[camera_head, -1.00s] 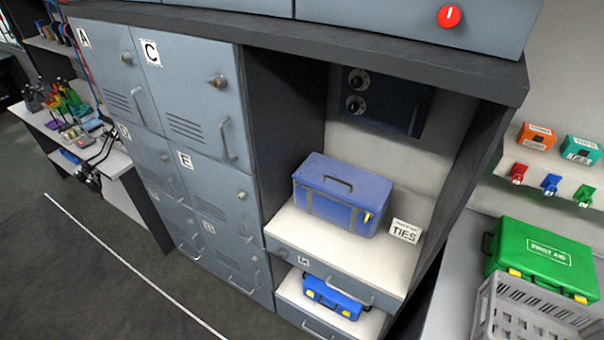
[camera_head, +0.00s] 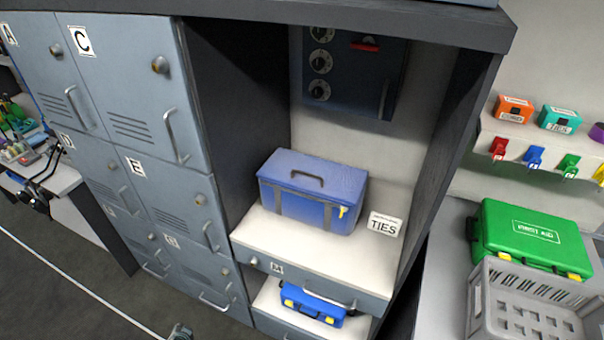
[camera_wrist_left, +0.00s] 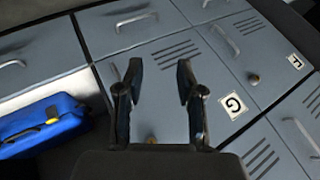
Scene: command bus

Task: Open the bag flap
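A blue bag (camera_head: 312,192) with a closed top flap stands on the white shelf in the open cabinet bay. It has a dark handle on top, dark straps and a small yellow tab on its front right. My left gripper (camera_wrist_left: 160,75) is open and empty in the left wrist view, in front of grey locker doors. A small part of a gripper (camera_head: 180,332) shows at the bottom edge of the head view, well below and left of the bag. My right gripper is not in view.
A TIES card (camera_head: 384,224) stands right of the bag. A smaller blue case (camera_head: 314,304) sits in the drawer below. Grey lockers (camera_head: 140,90) line the left. A green first aid box (camera_head: 530,238) and grey crate (camera_head: 525,300) stand on the right.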

